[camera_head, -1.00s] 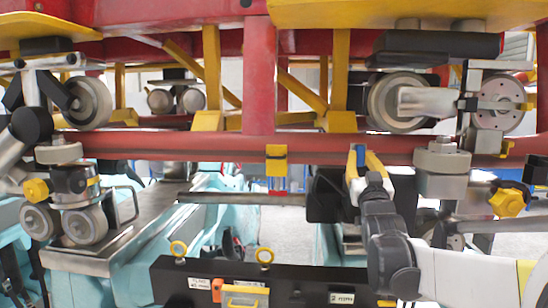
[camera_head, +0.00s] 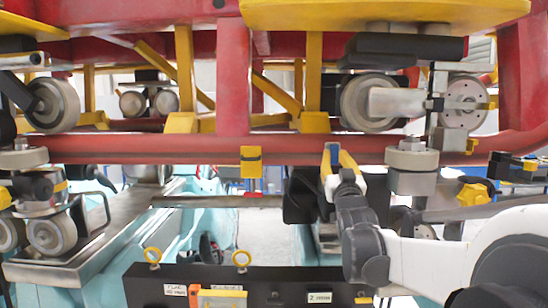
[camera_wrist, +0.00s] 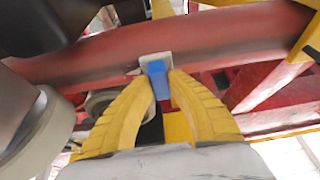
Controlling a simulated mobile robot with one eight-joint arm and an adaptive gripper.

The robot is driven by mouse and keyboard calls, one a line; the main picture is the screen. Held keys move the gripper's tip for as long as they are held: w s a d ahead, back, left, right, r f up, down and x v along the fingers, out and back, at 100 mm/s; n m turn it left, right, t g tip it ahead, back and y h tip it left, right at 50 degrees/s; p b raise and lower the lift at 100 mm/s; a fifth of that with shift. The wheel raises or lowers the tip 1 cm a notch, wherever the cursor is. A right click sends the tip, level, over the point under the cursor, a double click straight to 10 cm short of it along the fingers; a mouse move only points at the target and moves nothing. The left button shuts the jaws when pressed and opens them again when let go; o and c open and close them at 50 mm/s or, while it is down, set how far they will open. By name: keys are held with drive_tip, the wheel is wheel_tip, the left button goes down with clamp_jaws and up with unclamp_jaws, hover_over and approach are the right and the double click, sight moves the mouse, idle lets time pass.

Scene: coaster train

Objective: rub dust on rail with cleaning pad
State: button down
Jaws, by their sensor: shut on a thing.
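My gripper (camera_head: 337,158) has yellow fingers, shut on a blue cleaning pad (camera_head: 333,154). In the wrist view the fingers (camera_wrist: 161,80) pinch the blue pad (camera_wrist: 157,70) from both sides. The pad's far end is at the red rail (camera_wrist: 95,58), with a small pale grey patch (camera_wrist: 154,58) around it. I cannot tell whether this patch is the pad's face or dust on the rail. In the head view the rail (camera_head: 200,148) is a long horizontal red tube, and the pad overlaps it. Exact contact is hard to tell.
A yellow clip (camera_head: 251,160) is on the rail to the left. A large wheel (camera_head: 368,101) is above. A black beam (camera_head: 220,283) lies below.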

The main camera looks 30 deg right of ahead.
drive_tip(key=shift+s+d+b, duration=0.15)
drive_tip(key=shift+s+d, duration=0.35)
drive_tip(key=shift+d, duration=0.35)
drive_tip(key=shift+s+d+b, duration=0.1)
drive_tip(key=shift+s+d, duration=0.45)
drive_tip(key=shift+d, duration=0.3)
drive_tip(key=shift+s+d+b, duration=0.15)
drive_tip(key=shift+s+d, duration=0.35)
drive_tip(key=shift+d, duration=0.35)
drive_tip(key=shift+w+a, duration=0.6)
drive_tip(key=shift+a, duration=0.35)
drive_tip(key=shift+w+a, duration=0.55)
drive_tip(key=shift+a, duration=0.4)
drive_tip(key=shift+w+a, duration=0.6)
drive_tip(key=shift+a, duration=0.35)
drive_tip(key=s+a, duration=0.3)
drive_tip(key=s, duration=0.2)
drive_tip(key=shift+p, duration=0.35)
drive_tip(key=shift+s, duration=0.1)
drive_tip(key=s, duration=0.1)
drive_tip(key=s+a+p, duration=0.1)
drive_tip(key=shift+s+a, duration=0.25)
drive_tip(key=shift+s, duration=0.05)
drive_tip(key=shift+w, duration=0.1)
